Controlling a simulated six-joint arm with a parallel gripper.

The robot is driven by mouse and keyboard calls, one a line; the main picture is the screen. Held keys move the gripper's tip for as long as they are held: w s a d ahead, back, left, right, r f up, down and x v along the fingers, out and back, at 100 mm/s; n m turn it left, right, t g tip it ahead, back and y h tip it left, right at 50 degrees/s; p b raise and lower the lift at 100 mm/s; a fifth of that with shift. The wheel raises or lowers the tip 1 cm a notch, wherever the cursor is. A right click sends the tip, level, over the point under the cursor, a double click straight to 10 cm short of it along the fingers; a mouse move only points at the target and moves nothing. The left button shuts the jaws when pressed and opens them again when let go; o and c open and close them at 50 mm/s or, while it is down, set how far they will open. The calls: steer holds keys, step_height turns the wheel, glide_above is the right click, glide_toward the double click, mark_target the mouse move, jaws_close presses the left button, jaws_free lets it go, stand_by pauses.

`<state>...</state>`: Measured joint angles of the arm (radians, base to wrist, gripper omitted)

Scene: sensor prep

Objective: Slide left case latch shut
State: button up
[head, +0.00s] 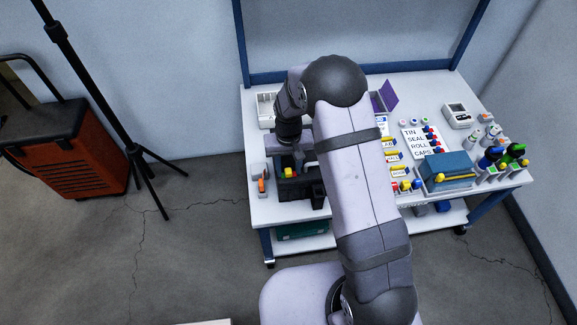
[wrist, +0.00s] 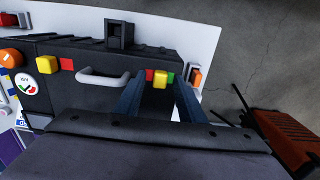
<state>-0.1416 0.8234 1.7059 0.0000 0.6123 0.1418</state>
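The black case (wrist: 115,62) stands at the table's left front in the head view; it also shows there (head: 296,188). A yellow latch (wrist: 160,77), the left one in the head view (head: 289,173), sits on its face between a green and a red mark, both partly showing. Another yellow latch (wrist: 47,64) has a red mark beside it. A grey handle (wrist: 102,78) lies between the latches. My gripper (wrist: 158,98) is open, its fingers either side of the first latch in the wrist view; contact cannot be told. In the head view my arm hides much around it.
An orange-and-grey item (head: 262,183) stands just left of the case. Bottles, a blue box (head: 450,172) and labelled bins fill the table (head: 268,212) to the right. An orange tool cart (head: 85,160) and a black stand are on the floor left.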

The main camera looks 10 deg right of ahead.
jaws_close()
steer(key=shift+d, duration=0.85)
jaws_free()
steer(key=shift+d, duration=0.1)
steer(key=shift+a, duration=0.2)
